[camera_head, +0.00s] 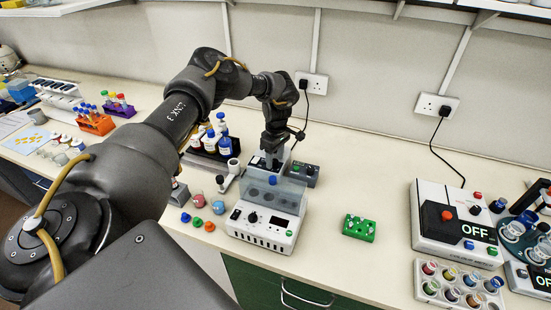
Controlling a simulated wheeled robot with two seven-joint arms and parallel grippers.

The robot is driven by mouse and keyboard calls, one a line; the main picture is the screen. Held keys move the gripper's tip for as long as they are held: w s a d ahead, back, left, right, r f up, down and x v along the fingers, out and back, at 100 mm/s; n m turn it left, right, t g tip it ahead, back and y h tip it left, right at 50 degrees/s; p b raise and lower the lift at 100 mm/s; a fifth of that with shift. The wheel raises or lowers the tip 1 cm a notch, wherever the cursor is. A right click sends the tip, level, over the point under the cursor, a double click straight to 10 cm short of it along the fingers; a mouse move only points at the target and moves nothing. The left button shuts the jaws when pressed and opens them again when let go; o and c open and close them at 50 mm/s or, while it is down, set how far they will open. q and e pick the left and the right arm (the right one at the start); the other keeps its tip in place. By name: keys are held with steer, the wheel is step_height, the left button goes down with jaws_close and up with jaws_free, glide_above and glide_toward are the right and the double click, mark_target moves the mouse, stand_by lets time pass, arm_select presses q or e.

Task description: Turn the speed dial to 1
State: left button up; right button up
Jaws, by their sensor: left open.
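My left gripper (273,158) is open and points down at the back of a white bench device (263,240). Its fingertips are small and partly hidden behind the device's clear cover (268,194). No speed label or number can be read, so I cannot tell which dial is the speed dial. Whether the fingers touch anything cannot be seen. My right gripper is not in view.
A white box reading OFF (440,247) stands at the right, with a rack of colored vials (430,287) before it. A green block (359,228) lies mid-bench with free space around it. Blue-capped bottles (224,144) stand close left of my gripper. Loose colored caps (197,222) lie in front.

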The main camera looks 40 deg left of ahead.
mark_target(277, 160)
arm_select(q)
step_height(277, 160, up, 10)
steer(key=b, duration=0.3)
steer(key=shift+w+r, duration=0.2)
steer(key=shift+w, duration=0.1)
steer(key=shift+d, duration=0.1)
